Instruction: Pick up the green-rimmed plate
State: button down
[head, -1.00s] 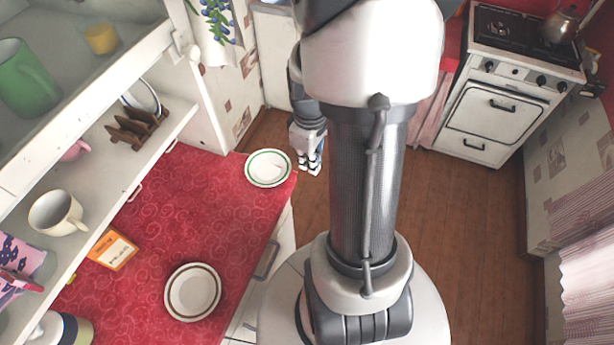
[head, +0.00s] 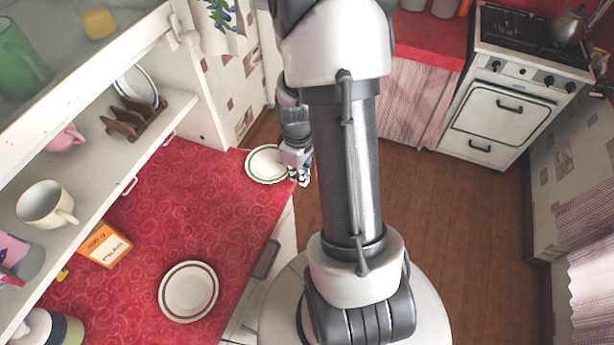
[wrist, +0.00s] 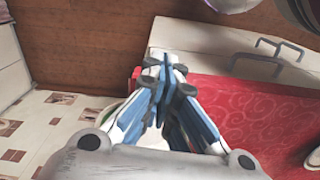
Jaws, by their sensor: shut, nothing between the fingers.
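The green-rimmed plate (head: 260,164) lies flat on the red counter, near its far corner by the wall, in the head view. My gripper (head: 303,181) is at the plate's right side, by the counter edge, and overlaps the plate's right rim in the picture. In the wrist view the fingers (wrist: 165,68) are together with nothing held. A small part of the plate (wrist: 112,110) shows behind the fingers there; most of it is hidden. I cannot tell whether the gripper touches the plate.
A brown-rimmed plate (head: 188,291) lies nearer on the red counter (head: 185,210). An orange box (head: 105,244) and a shelf with a cream mug (head: 46,204) are on the left. The wooden floor (head: 440,220) is open to the right; a stove (head: 505,110) stands beyond.

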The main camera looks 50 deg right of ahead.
jog(key=shift+w, duration=0.1)
jog(key=shift+w+a, duration=0.25)
jog(key=shift+w, duration=0.65)
jog(key=shift+s, duration=0.1)
